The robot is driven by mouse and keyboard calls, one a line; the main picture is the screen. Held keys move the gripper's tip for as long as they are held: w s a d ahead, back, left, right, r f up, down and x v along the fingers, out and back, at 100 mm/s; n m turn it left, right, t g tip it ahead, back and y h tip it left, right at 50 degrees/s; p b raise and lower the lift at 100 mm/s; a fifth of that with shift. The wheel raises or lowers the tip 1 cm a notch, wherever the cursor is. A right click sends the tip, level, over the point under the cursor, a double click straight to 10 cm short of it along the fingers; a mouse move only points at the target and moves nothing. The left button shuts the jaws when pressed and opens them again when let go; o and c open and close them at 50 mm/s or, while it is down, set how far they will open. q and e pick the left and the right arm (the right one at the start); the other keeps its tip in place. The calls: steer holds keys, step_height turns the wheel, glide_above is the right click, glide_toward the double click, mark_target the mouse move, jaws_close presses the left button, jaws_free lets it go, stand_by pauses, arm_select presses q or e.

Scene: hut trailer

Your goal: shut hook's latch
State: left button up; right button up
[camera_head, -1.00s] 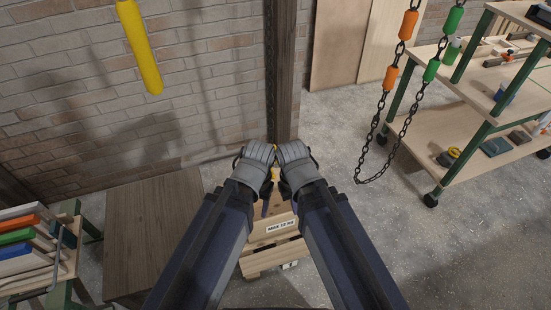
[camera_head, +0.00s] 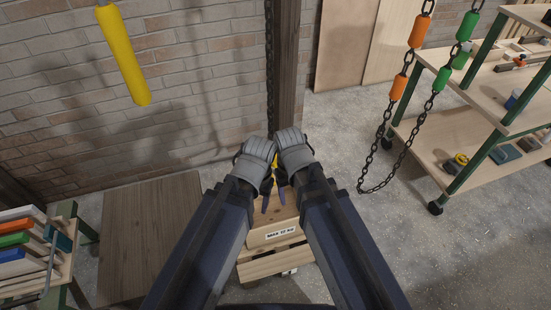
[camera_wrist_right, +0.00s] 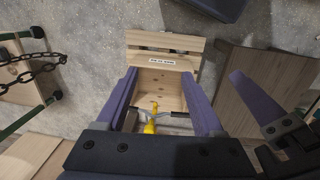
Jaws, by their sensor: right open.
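The yellow hook (camera_head: 277,161) shows as a small patch between my two wrists in the head view. In the right wrist view the hook (camera_wrist_right: 150,127) lies between my right fingers, with a dark bar across it; its latch cannot be made out clearly. My right gripper (camera_wrist_right: 158,76) is open, its fingers on either side of the hook with gaps. My left gripper (camera_head: 267,196) is close beside it, pointing down; one of its fingers shows at the right in the right wrist view, and its opening is unclear. A labelled wooden crate (camera_head: 270,238) is below.
A hanging chain with orange and green sleeves (camera_head: 398,88) and a wheeled shelf (camera_head: 425,150) stand at right. A yellow pendant (camera_head: 124,55) hangs upper left. A wooden board (camera_head: 150,235) and a rack of coloured items (camera_head: 25,250) are at left. Bare floor lies at right.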

steer(key=m+b, duration=0.2)
steer(key=b, duration=0.3)
glide_toward(276, 162)
steer(key=shift+s+d+f+y, duration=0.1)
steer(key=shift+d+y, duration=0.15)
steer(key=shift+y, duration=0.05)
steer(key=shift+f, duration=0.1)
steer(key=f+b, duration=0.7)
steer(key=b, duration=0.1)
steer(key=shift+d+f, duration=0.2)
steer(key=shift+f, duration=0.15)
steer(key=shift+r, duration=0.1)
jaws_close()
